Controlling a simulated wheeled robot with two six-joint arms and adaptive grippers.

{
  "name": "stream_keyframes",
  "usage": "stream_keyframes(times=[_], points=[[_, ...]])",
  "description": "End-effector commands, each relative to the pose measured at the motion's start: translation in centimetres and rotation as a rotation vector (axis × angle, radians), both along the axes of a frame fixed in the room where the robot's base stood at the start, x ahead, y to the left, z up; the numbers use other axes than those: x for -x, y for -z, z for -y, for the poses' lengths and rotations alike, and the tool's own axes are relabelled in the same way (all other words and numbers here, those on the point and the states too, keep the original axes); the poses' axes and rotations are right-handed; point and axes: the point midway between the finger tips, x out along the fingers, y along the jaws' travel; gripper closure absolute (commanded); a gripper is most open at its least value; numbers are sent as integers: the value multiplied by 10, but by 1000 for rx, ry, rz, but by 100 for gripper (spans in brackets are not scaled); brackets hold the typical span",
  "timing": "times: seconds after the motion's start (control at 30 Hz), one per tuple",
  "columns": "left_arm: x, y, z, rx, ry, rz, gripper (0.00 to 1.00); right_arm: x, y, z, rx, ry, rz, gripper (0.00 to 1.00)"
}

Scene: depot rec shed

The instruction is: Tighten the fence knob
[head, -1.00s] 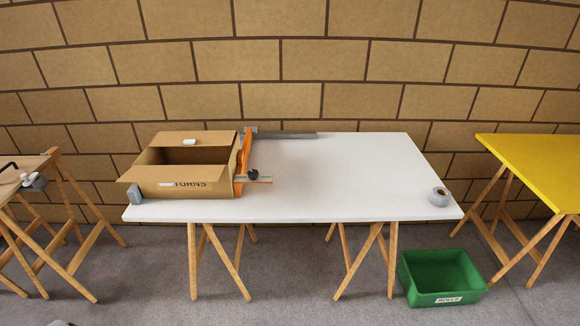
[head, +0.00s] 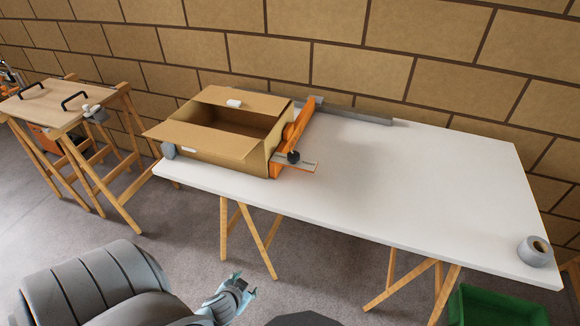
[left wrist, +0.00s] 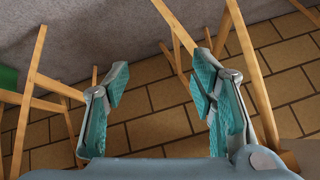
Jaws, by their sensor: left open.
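The fence knob (head: 293,157) is small and dark. It sits at the near end of the orange fence (head: 297,127), above a flat grey scale bar (head: 302,167), on the left part of the white table. Its tightness cannot be told. My left gripper (head: 245,286) is low in front of the table, well apart from the knob. In the left wrist view my left gripper (left wrist: 156,95) is open and empty, its teal-padded fingers spread. The knob does not show there. My right gripper is not in view.
An open cardboard box (head: 215,140) stands against the fence's left side. A tape roll (head: 535,250) is at the table's right end. The white table (head: 420,180) is bare between. A green bin (head: 495,308) is on the floor. A trestle with a handled board (head: 45,102) stands left.

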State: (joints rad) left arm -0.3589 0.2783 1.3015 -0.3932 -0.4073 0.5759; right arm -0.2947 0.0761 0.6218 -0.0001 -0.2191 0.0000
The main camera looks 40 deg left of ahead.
Motion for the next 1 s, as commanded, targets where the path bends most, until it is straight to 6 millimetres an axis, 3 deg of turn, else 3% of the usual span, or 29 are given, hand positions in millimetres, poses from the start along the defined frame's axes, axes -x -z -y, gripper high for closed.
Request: stream_keyframes(times=[0.03,0.07,0.1,0.2,0.3,0.43,0.8,1.0], points=[[-48,-35,-15,-46,-9,170,49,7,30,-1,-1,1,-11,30],[-72,-69,-20,-63,-19,281,49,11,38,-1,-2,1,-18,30],[-97,-117,-20,-73,-29,428,49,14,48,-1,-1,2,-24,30],[-127,-220,-8,-53,-37,731,49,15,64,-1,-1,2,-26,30],[-131,-283,7,-13,-32,909,49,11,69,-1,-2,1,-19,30],[-142,-306,8,4,-31,965,49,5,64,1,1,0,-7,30],[-235,-306,-24,7,-31,962,49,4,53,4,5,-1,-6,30],[-262,-304,-33,7,-29,960,49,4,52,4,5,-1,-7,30]])
